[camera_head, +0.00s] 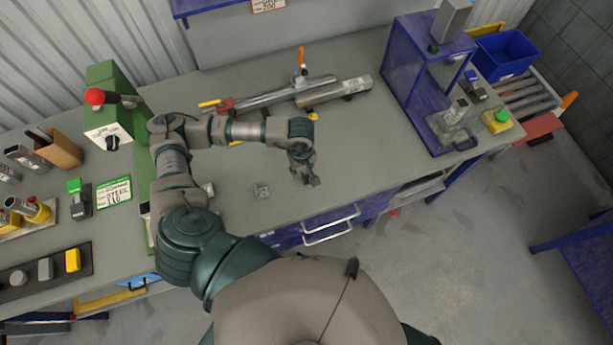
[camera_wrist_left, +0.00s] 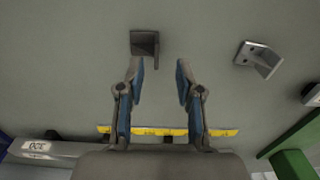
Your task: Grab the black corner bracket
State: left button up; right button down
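The black corner bracket (camera_wrist_left: 145,43) lies on the grey bench top in the left wrist view, just beyond my left fingertips and slightly left of the midpoint between them. My left gripper (camera_wrist_left: 160,66) is open, with two blue-padded fingers apart and nothing between them. In the head view my left gripper (camera_head: 306,179) points down over the bench near its front edge. The black bracket cannot be made out there; the gripper seems to cover it. My right gripper is not in view.
A lighter grey bracket (camera_wrist_left: 258,58) lies to the right in the wrist view, and it shows in the head view (camera_head: 262,191).

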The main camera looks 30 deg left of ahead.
aim_at(303, 175)
pick_arm(q)
notch_tip(303, 175, down, 5)
jog(key=shift+w+f+p, duration=0.1)
jog(key=shift+w+p, duration=0.05)
jog(key=shift+p, duration=0.55)
jog(key=shift+d, duration=0.2)
grip_shut()
